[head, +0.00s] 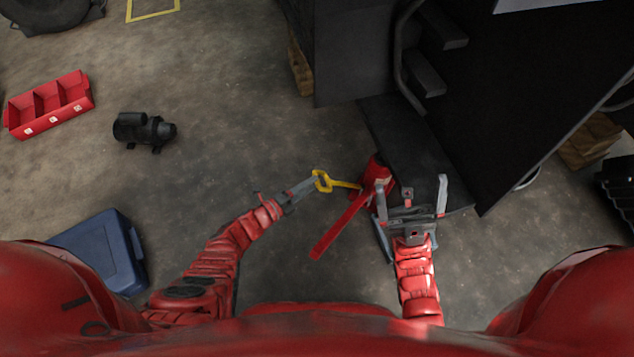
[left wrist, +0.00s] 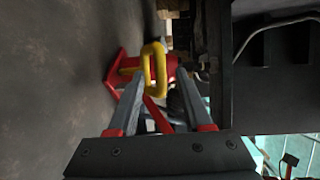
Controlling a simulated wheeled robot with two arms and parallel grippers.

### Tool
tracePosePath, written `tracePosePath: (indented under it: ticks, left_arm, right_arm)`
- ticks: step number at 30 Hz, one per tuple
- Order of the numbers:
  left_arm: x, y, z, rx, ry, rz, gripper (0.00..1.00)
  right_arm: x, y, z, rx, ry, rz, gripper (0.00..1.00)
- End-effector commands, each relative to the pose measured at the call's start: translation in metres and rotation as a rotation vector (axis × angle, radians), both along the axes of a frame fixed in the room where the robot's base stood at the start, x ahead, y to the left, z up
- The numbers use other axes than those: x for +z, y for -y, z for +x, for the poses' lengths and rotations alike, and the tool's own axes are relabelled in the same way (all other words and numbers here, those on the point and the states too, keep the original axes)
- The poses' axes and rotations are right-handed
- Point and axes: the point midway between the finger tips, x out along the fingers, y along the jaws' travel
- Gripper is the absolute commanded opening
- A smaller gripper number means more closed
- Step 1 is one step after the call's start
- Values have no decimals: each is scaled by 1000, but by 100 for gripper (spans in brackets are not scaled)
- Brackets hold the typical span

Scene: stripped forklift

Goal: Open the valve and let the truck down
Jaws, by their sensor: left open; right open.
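The red jack (head: 377,172) stands on the floor at the edge of the black truck (head: 480,90). A yellow valve handle (head: 322,181) with a loop end sticks out from the jack to the left. My left gripper (head: 313,184) is at this loop. In the left wrist view the yellow loop (left wrist: 155,62) lies between the open fingertips (left wrist: 160,82); I cannot tell whether they touch it. The jack's red lever (head: 338,229) slants down to the left. My right gripper (head: 411,192) is open and empty, right of the jack over a dark plate.
A blue case (head: 98,252), a black motor-like part (head: 143,131) and a red compartment tray (head: 50,104) are on the floor at left. Wooden blocks (head: 590,142) sit by the truck at right. The floor between the motor-like part and the jack is clear.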

Motion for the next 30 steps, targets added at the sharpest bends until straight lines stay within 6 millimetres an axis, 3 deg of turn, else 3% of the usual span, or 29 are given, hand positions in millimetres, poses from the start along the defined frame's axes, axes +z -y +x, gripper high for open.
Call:
tracePosePath:
  ticks: [6,17,25,30]
  left_arm:
    - [-5,21,19,1,-1,-2,50]
    - [-4,25,22,1,-1,0,50]
    - [-4,25,22,0,-1,0,3]
    - [-4,25,22,0,-1,0,0]
  right_arm:
    - [-10,-4,2,9,-3,-19,100]
    - [-10,-5,2,11,-4,-24,100]
    - [-10,-5,2,10,-4,-24,100]
    - [-10,-5,2,11,-3,-24,100]
